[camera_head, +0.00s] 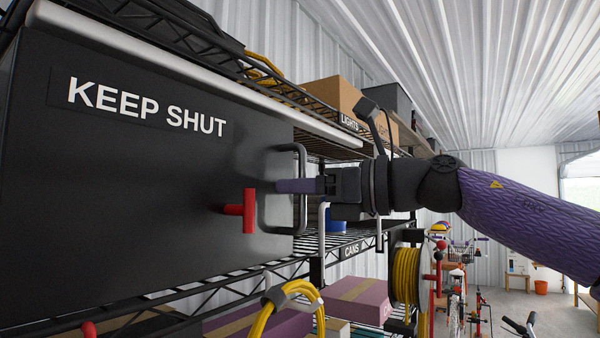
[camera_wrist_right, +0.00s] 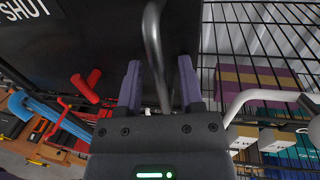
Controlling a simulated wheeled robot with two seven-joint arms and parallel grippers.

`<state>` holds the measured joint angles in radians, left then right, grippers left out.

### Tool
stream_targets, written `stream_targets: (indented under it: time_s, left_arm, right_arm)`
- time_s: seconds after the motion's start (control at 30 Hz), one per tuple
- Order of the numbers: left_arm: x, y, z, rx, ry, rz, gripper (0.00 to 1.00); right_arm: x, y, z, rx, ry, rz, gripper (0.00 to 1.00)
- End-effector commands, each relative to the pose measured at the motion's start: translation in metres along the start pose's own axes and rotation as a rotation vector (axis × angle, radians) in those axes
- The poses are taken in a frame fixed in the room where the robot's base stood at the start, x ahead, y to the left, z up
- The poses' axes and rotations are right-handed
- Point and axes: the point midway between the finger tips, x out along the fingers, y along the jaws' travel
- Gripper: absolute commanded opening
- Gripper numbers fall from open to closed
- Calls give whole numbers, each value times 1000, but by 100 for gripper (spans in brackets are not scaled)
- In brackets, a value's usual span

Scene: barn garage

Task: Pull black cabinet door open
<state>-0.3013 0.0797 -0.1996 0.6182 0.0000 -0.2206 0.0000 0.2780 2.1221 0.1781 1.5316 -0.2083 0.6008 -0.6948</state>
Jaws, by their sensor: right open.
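The black cabinet door (camera_head: 130,190) with a white "KEEP SHUT" label fills the left of the head view; I see no gap along its edge. Its dark metal bar handle (camera_head: 301,212) stands upright near the right edge. A red T-shaped latch (camera_head: 249,211) sticks out left of the handle. My right gripper (camera_head: 290,186) reaches in from the right at the handle. In the right wrist view, the handle (camera_wrist_right: 154,45) runs between the two purple fingers of the open gripper (camera_wrist_right: 160,68), with room on both sides. My left gripper is out of view.
The cabinet sits on a black wire shelf rack (camera_head: 240,275). A "LIGHTS" carton (camera_head: 328,95) stands on the upper shelf. A yellow hose reel (camera_head: 406,275) and purple boxes (camera_head: 358,297) are below right. Open floor (camera_head: 545,310) lies at the far right.

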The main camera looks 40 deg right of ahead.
Motion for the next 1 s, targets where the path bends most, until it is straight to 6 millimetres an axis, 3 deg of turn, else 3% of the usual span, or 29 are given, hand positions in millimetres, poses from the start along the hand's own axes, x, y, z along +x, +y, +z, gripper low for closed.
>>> stream_targets:
  time_s: [0.23, 0.4, 0.47, 1.0]
  left_arm:
    - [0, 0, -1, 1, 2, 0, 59]
    - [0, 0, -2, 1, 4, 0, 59]
    - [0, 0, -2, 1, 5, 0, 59]
    - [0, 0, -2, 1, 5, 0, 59]
  right_arm:
    - [1, 0, -1, 1, -1, -1, 46]
    - [1, 0, -1, 1, -1, -1, 10]
    - [1, 0, -1, 1, -1, -1, 0]
    - [1, -1, 0, 1, -2, -2, 0]
